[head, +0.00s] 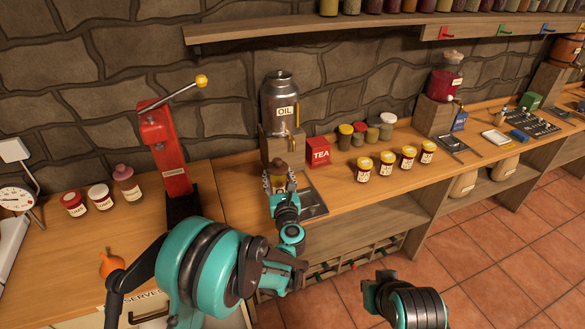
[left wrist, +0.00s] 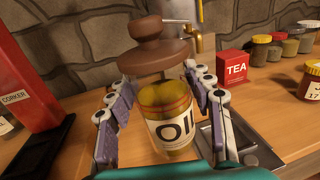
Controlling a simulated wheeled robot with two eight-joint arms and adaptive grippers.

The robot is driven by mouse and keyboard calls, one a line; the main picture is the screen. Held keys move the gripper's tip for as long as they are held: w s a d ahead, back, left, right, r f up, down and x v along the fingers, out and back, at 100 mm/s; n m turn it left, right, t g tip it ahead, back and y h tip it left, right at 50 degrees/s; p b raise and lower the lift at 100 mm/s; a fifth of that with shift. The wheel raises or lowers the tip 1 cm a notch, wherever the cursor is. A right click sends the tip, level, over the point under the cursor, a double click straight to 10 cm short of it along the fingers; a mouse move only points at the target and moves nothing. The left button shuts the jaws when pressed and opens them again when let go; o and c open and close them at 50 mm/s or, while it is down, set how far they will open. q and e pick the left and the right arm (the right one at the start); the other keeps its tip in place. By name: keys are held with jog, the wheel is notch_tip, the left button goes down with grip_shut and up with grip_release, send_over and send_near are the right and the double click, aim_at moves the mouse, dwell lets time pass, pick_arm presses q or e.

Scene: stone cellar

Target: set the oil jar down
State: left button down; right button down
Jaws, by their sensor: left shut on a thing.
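The oil jar (left wrist: 168,112) is a glass jar of yellow oil with a white label, upright between the fingers in the left wrist view. My left gripper (left wrist: 160,112) is shut on it, with a finger on each side. In the head view my left gripper (head: 280,181) is in front of the large metal oil urn (head: 281,98), and little of the jar (head: 283,164) shows. A brown knobbed disc (left wrist: 155,52) is just above the jar. The jar's base is hidden, so I cannot tell whether it touches the counter.
A dark metal tray (head: 314,204) lies on the counter (head: 350,186) beside my left gripper. A red tea box (head: 318,151) and several small jars are to the right. The red corker (head: 165,150) stands to the left. The counter's front edge is close.

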pick_arm(q)
jog(key=w+a+f+b, duration=0.1)
jog(key=a+f+b, duration=0.1)
jog(key=a+f, duration=0.1)
jog(key=w+a+f+b, duration=0.1)
jog(key=a+f+b, duration=0.1)
jog(key=a+f, duration=0.2)
jog(key=w+a+f+b, duration=0.2)
jog(key=a+f, duration=0.2)
jog(key=shift+f, duration=0.15)
jog(key=shift+r, duration=0.2)
jog(key=c, duration=0.6)
grip_release()
jog(key=shift+f, duration=0.2)
jog(key=shift+c, duration=0.2)
jog(key=shift+d, duration=0.1)
jog(key=shift+r, duration=0.15)
